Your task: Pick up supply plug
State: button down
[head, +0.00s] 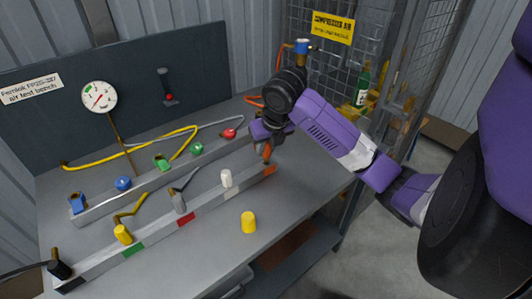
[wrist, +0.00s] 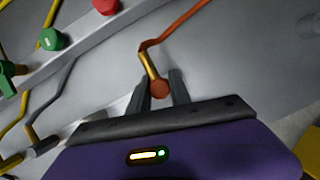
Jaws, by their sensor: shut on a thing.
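The supply plug (wrist: 152,68) shows in the wrist view as a brass fitting with an orange-brown end and an orange hose (wrist: 182,30) running from it. My gripper (wrist: 158,88) is shut on it, one dark finger on each side. In the head view, my gripper (head: 264,140) is at the right end of the bench rails, and an orange piece of the plug (head: 267,153) shows just below it. The gripper and arm hide the rest of the plug in that view.
The bench (head: 205,232) carries a front rail (head: 160,237) with coloured patches and several plugs. A back rail (head: 105,205) has blue, green and red fittings. A yellow cap (head: 248,222) stands on the bench front. A wire cage (head: 345,62) stands behind my arm.

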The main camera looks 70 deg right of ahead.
notch_tip(320, 180, up, 17)
jog(key=p, duration=0.1)
jog(key=shift+p, duration=0.35)
jog(key=shift+r, duration=0.1)
